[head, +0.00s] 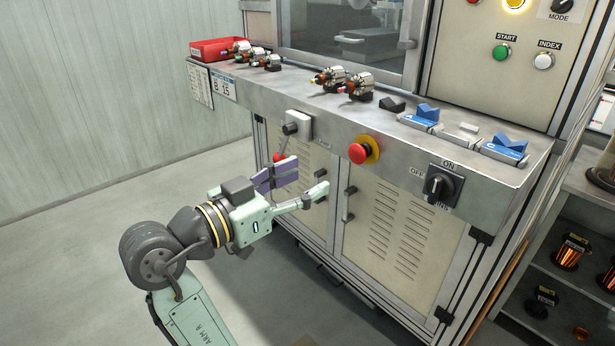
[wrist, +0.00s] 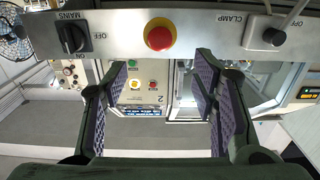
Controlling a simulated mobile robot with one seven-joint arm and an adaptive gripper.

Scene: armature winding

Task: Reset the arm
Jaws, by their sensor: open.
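My gripper (head: 306,184) is open and empty in front of the machine's front panel, below the ledge. My arm reaches up from the bottom left of the head view. The red emergency button (head: 358,153) on its yellow ring is beyond and right of the gripper; it also shows in the wrist view (wrist: 159,35). The gripper appears apart from the panel.
The clamp lever with its red knob (head: 279,157) hangs close to the gripper. The black mains switch (head: 437,187) is farther right. Armatures (head: 357,85), a red bin (head: 217,48) and blue holders (head: 505,146) stand on the ledge. The floor (head: 120,150) at left is clear.

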